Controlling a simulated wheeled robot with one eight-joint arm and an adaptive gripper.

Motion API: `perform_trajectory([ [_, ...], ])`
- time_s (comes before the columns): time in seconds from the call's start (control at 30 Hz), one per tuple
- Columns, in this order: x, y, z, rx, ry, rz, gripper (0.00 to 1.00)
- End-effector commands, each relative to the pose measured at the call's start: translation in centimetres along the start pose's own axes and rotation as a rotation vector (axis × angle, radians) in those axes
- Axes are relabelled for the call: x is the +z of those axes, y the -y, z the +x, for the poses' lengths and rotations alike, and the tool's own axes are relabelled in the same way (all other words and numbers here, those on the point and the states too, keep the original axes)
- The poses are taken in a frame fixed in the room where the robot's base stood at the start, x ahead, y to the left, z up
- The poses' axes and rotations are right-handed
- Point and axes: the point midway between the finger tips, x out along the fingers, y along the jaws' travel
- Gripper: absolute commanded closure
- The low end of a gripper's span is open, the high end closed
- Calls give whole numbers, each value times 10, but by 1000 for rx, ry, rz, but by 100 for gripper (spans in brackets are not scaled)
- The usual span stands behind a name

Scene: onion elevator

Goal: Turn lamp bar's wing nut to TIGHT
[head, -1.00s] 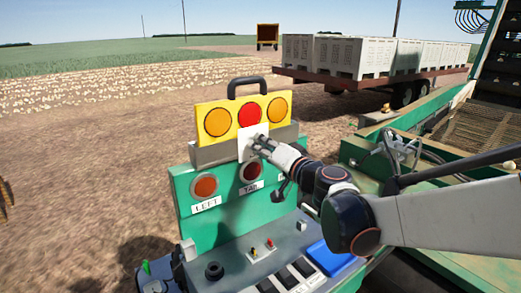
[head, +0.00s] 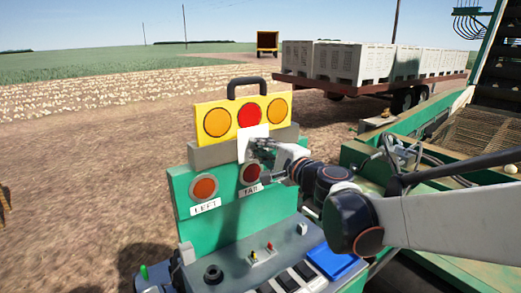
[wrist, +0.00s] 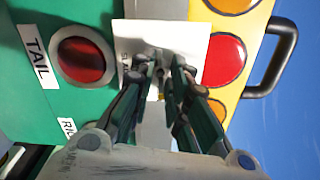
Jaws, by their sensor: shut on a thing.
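The yellow lamp bar (head: 233,119) stands on top of the green control panel, with a white plate (head: 247,138) at its lower middle. In the wrist view the plate (wrist: 136,34) has some lettering on its left part, partly hidden by my fingers. My gripper (wrist: 163,72) is at the plate, its fingers closed on the wing nut (wrist: 160,79), which is mostly hidden between the fingertips. In the head view my gripper (head: 254,153) covers the nut. I cannot read which mark the nut points to.
A red TAIL lamp (wrist: 83,60) sits close beside the fingers. A LEFT lamp (head: 203,187) is further left on the panel. A black handle (head: 247,86) tops the lamp bar. Below is a console with switches and a blue pad (head: 332,260).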

Motion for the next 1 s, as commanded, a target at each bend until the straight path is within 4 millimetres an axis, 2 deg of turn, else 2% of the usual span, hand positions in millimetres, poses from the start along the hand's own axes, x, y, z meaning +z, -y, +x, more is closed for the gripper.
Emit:
perform_trajectory([
  [0.4, 0, -3, -1, 1, 0, 184, 100],
  [0.93, 0, -3, -1, 1, 0, 209, 100],
  [0.97, 0, -3, -1, 1, 1, 209, 79],
  [1.0, 0, -3, -1, 1, 1, 209, 70],
])
